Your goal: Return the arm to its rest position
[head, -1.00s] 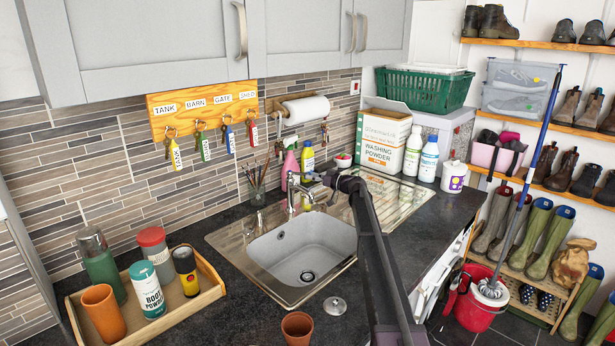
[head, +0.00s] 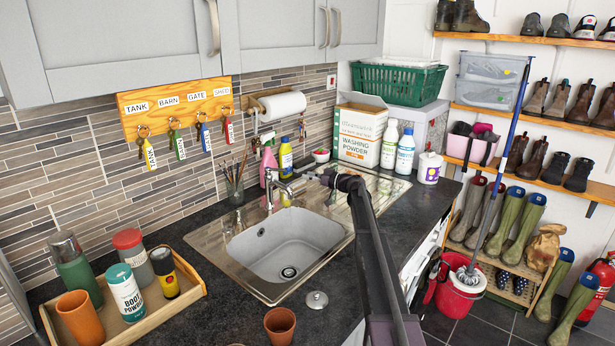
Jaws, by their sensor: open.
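My arm (head: 372,255) rises from the bottom edge, right of the sink, and bends left at a dark joint above the sink's back right corner. My gripper (head: 318,178) is at the small dark far end, near the tap and bottles in the picture. It is open, and nothing shows held in it. Its fingers are too small to make out clearly. I cannot tell how far it is from the tap (head: 270,187).
The sink (head: 285,245) is set in a dark worktop. A wooden tray (head: 150,327) with several containers stands left, a terracotta pot (head: 280,324) at the front. A red bucket (head: 460,296) with a mop and a shoe rack are right. Cupboards (head: 120,50) hang above.

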